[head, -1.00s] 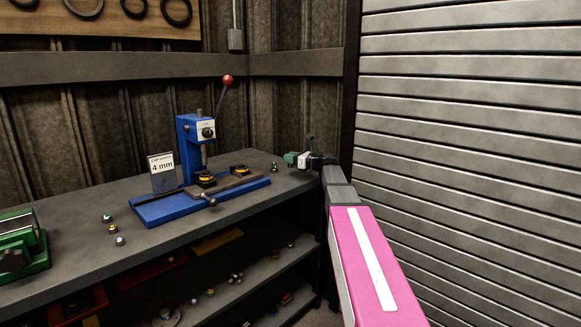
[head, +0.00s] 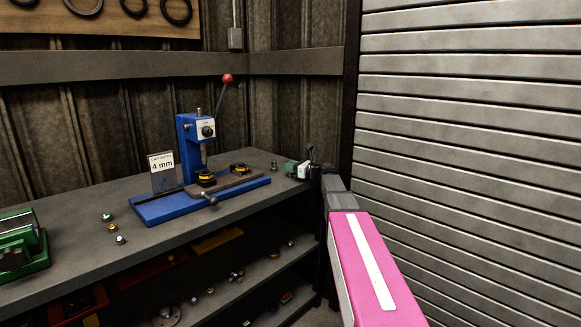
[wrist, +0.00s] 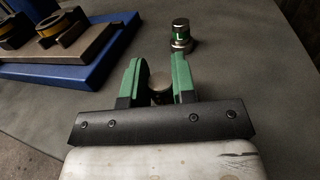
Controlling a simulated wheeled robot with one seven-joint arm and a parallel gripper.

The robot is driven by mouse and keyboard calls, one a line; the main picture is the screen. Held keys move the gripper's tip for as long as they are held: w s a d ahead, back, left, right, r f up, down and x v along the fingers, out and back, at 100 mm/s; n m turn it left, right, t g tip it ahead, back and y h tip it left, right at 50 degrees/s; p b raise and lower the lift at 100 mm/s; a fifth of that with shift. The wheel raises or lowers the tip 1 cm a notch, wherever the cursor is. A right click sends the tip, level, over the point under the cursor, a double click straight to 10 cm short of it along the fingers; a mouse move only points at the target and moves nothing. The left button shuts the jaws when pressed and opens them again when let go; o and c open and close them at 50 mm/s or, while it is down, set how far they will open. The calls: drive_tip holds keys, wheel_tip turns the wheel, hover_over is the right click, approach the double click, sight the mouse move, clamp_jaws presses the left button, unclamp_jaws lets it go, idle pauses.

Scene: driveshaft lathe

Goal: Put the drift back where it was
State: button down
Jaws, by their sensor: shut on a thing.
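My gripper (wrist: 157,85) is shut on a round, metal-topped piece, the drift (wrist: 160,90), between its green fingers in the wrist view. Only the top of the drift shows; its lower part is hidden by the gripper. In the head view my gripper (head: 291,168) is low over the far right end of the bench, and the drift cannot be made out there. The blue arbor press (head: 190,150) with a red-knobbed lever stands to the left of my gripper. Whether the drift touches the bench cannot be told.
A small green-banded metal part (wrist: 181,36) stands on the bench just beyond my gripper. Several small parts (head: 112,226) lie near a 4 mm sign (head: 162,168). A green fixture (head: 20,245) is at far left. A slatted shutter (head: 470,120) rises close on the right.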

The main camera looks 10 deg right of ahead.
drive_tip(key=c, duration=0.9)
unclamp_jaws()
drive_tip(key=shift+c, duration=0.2)
drive_tip(key=shift+s+r, duration=0.1)
drive_tip(key=shift+r, duration=0.55)
drive_tip(key=v, duration=1.2)
